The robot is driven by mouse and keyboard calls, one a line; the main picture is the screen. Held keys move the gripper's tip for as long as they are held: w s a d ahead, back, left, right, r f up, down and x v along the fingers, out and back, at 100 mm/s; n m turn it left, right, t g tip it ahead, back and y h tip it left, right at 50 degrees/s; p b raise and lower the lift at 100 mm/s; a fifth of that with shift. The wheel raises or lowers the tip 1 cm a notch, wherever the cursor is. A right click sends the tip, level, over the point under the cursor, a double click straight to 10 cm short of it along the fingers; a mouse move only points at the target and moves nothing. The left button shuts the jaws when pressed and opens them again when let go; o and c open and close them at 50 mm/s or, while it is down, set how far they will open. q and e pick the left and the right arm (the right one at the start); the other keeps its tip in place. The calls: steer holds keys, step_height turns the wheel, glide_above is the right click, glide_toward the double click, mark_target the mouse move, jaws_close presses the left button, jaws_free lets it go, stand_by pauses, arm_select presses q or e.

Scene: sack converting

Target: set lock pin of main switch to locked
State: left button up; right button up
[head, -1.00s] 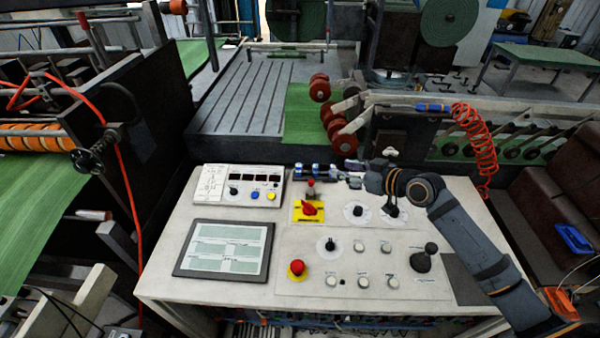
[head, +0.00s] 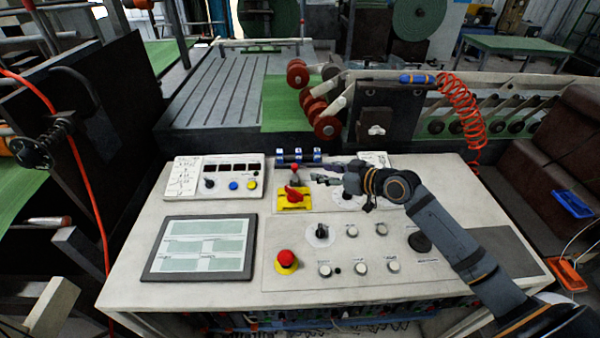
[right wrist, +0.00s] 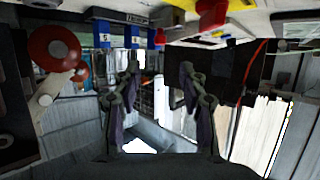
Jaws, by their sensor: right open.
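The main switch (head: 292,194) is a red rotary handle on a yellow plate, at the top middle of the console. A small red-topped pin (head: 295,172) stands just behind it; I take it as the lock pin, but its setting is too small to read. My right gripper (head: 317,174) is open and empty, just right of the pin, apart from it as far as I can tell. In the right wrist view the open fingers (right wrist: 158,75) show nothing between them. Red and yellow switch parts (right wrist: 210,18) show at the top there. My left gripper is not in view.
Blue-marked parts (head: 298,155) stand close behind the pin. A red emergency button (head: 287,260), a screen (head: 202,248) and several knobs lie nearer the front. A meter panel (head: 214,177) is at left. Red rollers (head: 327,127) stand beyond the console.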

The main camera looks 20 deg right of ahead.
mark_target(297, 167)
steer(key=shift+w, duration=0.2)
steer(key=x, duration=0.2)
steer(key=shift+w+a, duration=0.2)
steer(key=shift+a, duration=0.05)
steer(key=p+x, duration=0.1)
steer(key=x, duration=0.5)
steer(key=shift+w+f+p, duration=0.1)
steer(key=shift+p, duration=0.3)
steer(key=shift+w+a+f, duration=0.3)
steer(key=shift+w+f, duration=0.05)
steer(key=shift+w, duration=0.15)
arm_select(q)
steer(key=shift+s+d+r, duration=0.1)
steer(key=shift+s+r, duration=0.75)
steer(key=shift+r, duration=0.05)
arm_select(e)
jaws_close()
